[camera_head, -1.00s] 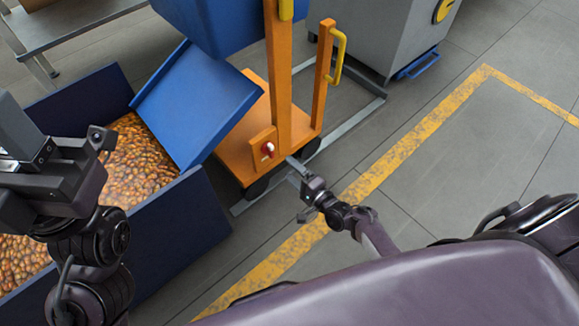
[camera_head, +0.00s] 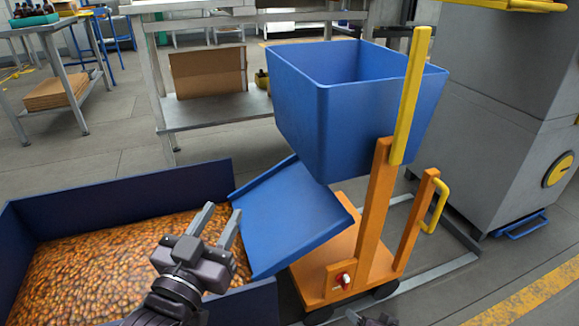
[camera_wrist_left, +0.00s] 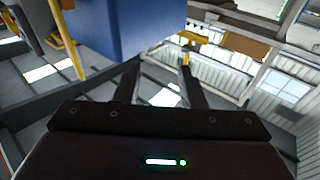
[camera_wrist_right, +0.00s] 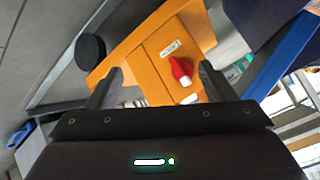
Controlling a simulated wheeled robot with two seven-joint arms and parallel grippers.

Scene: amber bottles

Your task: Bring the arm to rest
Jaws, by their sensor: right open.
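My left gripper (camera_head: 218,222) is above the large dark blue bin of amber-brown pieces, near the lower edge of the blue chute. Its two fingers are apart and point up and away; nothing is between them. The left wrist view also shows the fingers (camera_wrist_left: 158,78) apart and empty, with a blue container beyond. My right gripper (camera_wrist_right: 157,78) is open and empty in the right wrist view, facing the orange cart and its red knob. In the head view only a dark bit of the right arm shows at the bottom edge.
The dark blue bin (camera_head: 120,190) stands at left. The blue chute (camera_head: 290,215) slopes toward it from the orange cart (camera_head: 330,275), below a blue hopper (camera_head: 350,115). A grey machine (camera_head: 500,130) stands at right. A steel table (camera_head: 225,108) holds a cardboard box (camera_head: 208,72) behind.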

